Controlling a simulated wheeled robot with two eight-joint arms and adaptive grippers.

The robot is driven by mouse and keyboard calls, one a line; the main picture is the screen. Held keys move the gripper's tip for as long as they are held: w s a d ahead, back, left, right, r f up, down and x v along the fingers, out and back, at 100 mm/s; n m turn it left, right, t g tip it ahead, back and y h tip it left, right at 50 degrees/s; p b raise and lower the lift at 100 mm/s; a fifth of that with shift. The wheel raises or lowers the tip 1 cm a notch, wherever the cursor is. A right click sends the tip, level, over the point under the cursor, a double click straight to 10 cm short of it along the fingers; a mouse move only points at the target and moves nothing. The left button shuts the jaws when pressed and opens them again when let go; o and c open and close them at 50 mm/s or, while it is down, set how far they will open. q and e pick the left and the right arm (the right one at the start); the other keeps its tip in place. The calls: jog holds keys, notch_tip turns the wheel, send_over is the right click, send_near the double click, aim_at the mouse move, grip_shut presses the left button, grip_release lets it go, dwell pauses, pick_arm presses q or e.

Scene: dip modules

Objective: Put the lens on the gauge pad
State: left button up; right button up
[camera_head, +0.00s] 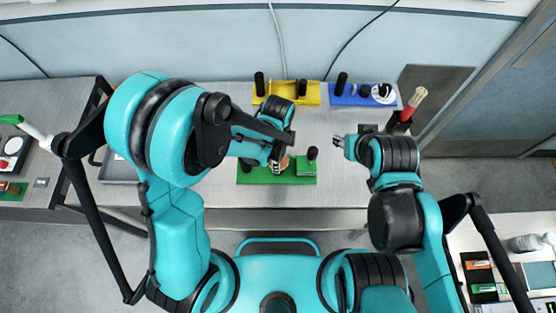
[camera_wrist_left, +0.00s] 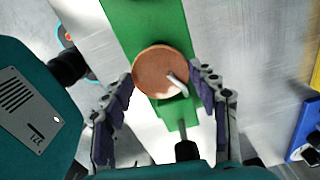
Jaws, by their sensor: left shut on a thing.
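A round copper-coloured disc with a short silver pin on its face (camera_wrist_left: 155,66) is between the fingers of my left gripper (camera_wrist_left: 162,88) in the left wrist view. The fingers are shut on its sides. I cannot tell for sure whether this disc is the lens. Below it is a green board (camera_wrist_left: 140,18), which in the head view (camera_head: 262,178) lies at the table's front edge. The left gripper (camera_head: 277,163) is low over this board; its tips are partly hidden. My right gripper (camera_head: 340,146) is over the table to the right, its opening too small to read. I cannot make out the gauge pad.
A yellow board (camera_head: 308,94) with black posts and a blue board (camera_head: 352,97) with a post and a pale round part stand at the back. A red holder with a brush (camera_head: 406,112) is at the right. A black post (camera_head: 312,153) rises from the green board.

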pick_arm(q)
notch_tip(320, 180, down, 3)
jog(key=shift+r, duration=0.2)
jog(key=shift+w+f, duration=0.1)
jog(key=shift+f+b, duration=0.1)
jog(key=shift+b, duration=0.25)
jog(key=o, duration=1)
jog(key=shift+c, duration=0.2)
jog(key=shift+r+p, duration=0.3)
jog(key=shift+r, duration=0.05)
notch_tip(320, 180, up, 12)
jog(key=p, duration=0.2)
jog(key=shift+f, duration=0.15)
